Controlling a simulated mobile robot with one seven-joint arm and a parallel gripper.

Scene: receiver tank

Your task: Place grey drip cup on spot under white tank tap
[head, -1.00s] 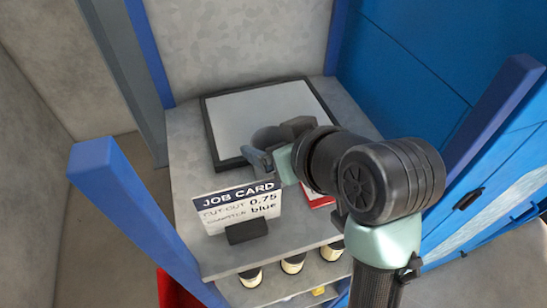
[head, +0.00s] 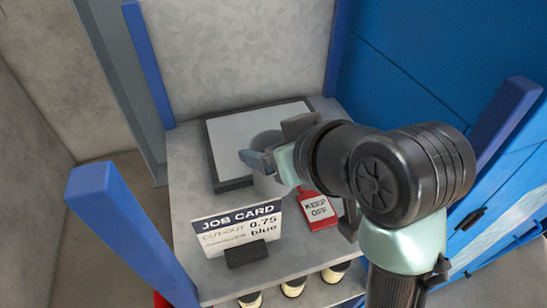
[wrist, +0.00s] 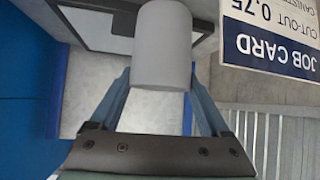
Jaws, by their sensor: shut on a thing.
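The grey drip cup (head: 268,184) is in my gripper (head: 262,161), above the front edge of the framed tray on the shelf top. My arm and fingers hide part of the cup in the head view. In the wrist view the cup (wrist: 162,45) sits between the two fingers of my gripper (wrist: 160,88), one on each side. The white tank tap and the spot under it are not in view.
A dark-framed tray with a pale surface (head: 228,130) lies at the back of the grey shelf top. A job card (head: 240,229) stands at the front. A red KEEP OFF tag (head: 318,210) lies to its right. Blue posts (head: 110,200) flank the shelf. Several bottles (head: 293,287) stand below.

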